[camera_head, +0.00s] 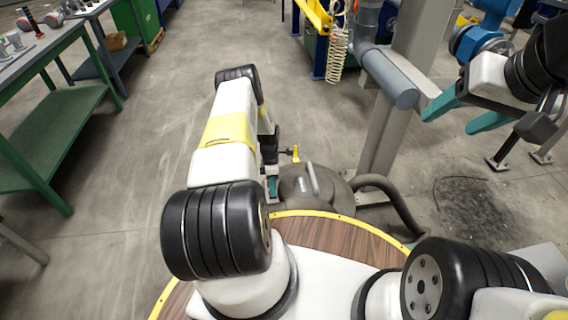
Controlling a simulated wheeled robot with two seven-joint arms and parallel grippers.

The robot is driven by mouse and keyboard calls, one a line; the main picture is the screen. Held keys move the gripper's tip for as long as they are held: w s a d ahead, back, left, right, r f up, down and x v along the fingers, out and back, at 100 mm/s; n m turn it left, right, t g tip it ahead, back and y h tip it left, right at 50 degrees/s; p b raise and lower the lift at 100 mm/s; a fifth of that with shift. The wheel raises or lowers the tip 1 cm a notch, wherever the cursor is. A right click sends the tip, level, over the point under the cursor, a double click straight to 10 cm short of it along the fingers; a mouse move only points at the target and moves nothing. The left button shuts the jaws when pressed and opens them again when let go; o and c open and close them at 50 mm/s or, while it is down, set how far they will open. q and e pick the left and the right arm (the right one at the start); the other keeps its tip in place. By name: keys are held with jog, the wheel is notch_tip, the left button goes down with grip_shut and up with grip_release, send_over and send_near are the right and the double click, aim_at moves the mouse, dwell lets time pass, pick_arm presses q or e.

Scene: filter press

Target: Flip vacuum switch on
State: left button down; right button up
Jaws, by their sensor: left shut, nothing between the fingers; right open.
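A grey drum-shaped vacuum (330,187) stands on the floor in front of me, with a dark hose (395,200) curving off its right side. A small yellow lever-like part (295,153) shows just behind it; I cannot tell whether it is the vacuum switch or how it is set. My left gripper (272,188) points down at the left edge of the vacuum. Its teal fingertips are shut and empty; my arm partly hides it, and contact cannot be told. My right gripper (462,112) is open and empty, raised at the right, its two teal fingers apart.
A grey post (385,130) with a thick horizontal pipe (388,78) rises behind the vacuum. A green workbench (50,110) with tools stands at the left. A yellow-and-blue frame with a coiled hose (338,55) is at the back. The floor between is clear.

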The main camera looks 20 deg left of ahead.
pick_arm(q)
jog(key=shift+s+d+f, duration=0.1)
jog(key=shift+s+f, duration=0.15)
jog(key=shift+w, duration=0.15)
jog(key=shift+w+a, duration=0.4)
jog(key=shift+w, duration=0.25)
jog(key=shift+r, duration=0.15)
